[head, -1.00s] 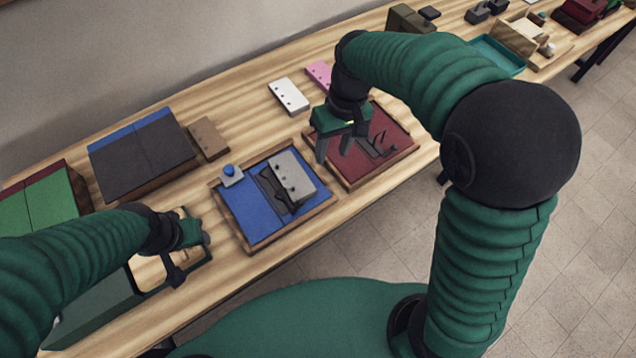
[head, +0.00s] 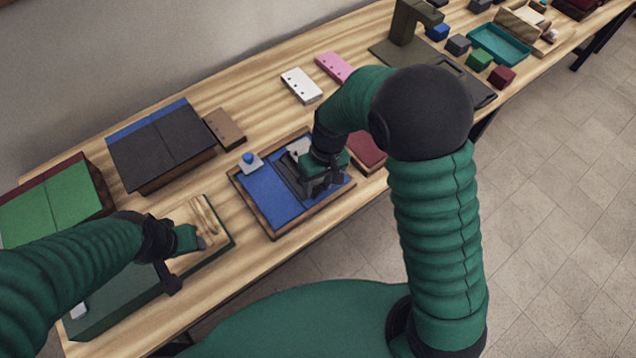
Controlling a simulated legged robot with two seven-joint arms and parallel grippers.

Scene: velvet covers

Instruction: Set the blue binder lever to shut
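The blue binder (head: 268,197) lies open in a wooden-edged tray on the table. A grey punched block (head: 297,148) and the dark lever mechanism (head: 288,178) sit on its right part. My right gripper (head: 318,188) is low over that mechanism and hides much of it, including the lever's position. I cannot tell whether its fingers touch the lever or how far apart they are. My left gripper (head: 196,243) hangs over a wood-topped board at the lower left, away from the binder; its fingers are not clear.
A grey block with a blue knob (head: 250,162) sits at the binder's back left corner. A dark red binder (head: 367,153) is just right, partly behind my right arm. White (head: 301,85) and pink (head: 334,67) punched blocks lie behind. Dark closed binders (head: 160,148) stand left.

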